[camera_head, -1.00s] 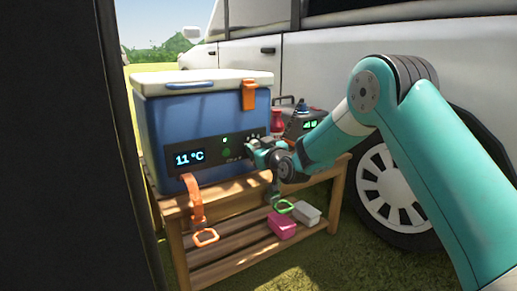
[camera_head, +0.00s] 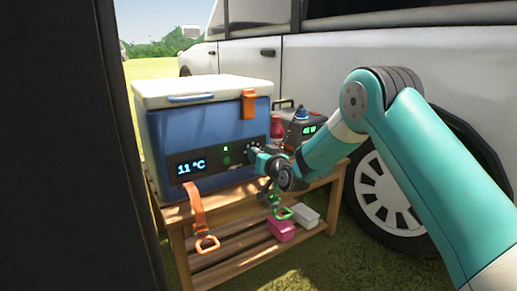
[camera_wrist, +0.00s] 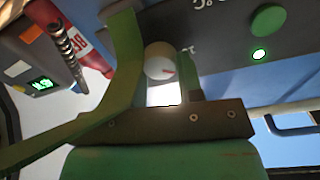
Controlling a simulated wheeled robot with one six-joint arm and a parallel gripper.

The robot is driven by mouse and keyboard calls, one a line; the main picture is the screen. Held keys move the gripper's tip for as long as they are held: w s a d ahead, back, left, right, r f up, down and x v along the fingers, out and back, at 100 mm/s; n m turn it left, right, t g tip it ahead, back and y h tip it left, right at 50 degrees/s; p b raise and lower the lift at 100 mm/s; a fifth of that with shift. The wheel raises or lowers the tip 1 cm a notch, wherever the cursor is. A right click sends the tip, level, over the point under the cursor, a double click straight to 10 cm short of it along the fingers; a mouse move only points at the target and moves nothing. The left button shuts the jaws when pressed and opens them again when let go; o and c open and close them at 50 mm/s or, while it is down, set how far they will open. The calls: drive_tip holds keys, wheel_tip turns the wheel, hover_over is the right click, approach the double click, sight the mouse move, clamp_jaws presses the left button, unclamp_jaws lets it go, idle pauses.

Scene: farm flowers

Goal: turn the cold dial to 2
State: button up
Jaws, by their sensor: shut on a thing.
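The blue cooler box (camera_head: 200,135) with a white lid stands on a wooden bench. Its dark front panel (camera_head: 215,160) shows "11 °C" and a green button (camera_head: 226,160). The dial's numbers are mostly hidden; the setting cannot be read.
The bench (camera_head: 225,205) carries a red bottle (camera_head: 277,129) and a grey device with a green display (camera_head: 302,127) right of the cooler. A pink box (camera_head: 281,229) and a white box (camera_head: 305,216) sit on the lower shelf. An orange strap (camera_head: 199,215) hangs in front. A white vehicle stands behind.

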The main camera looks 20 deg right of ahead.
drive_tip(key=m+y+p, duration=0.1)
drive_tip(key=m+p, duration=0.8)
drive_tip(key=m, duration=0.4)
drive_tip(key=m+p, duration=0.8)
drive_tip(key=m, duration=0.5)
drive_tip(key=shift+w+d+g+y+p, duration=0.1)
drive_tip(key=shift+d+g+y+p, duration=0.1)
drive_tip(key=shift+g+y+p, duration=0.15)
drive_tip(key=o, duration=0.9)
drive_tip(key=shift+o, duration=0.2)
drive_tip(key=shift+f, duration=0.1)
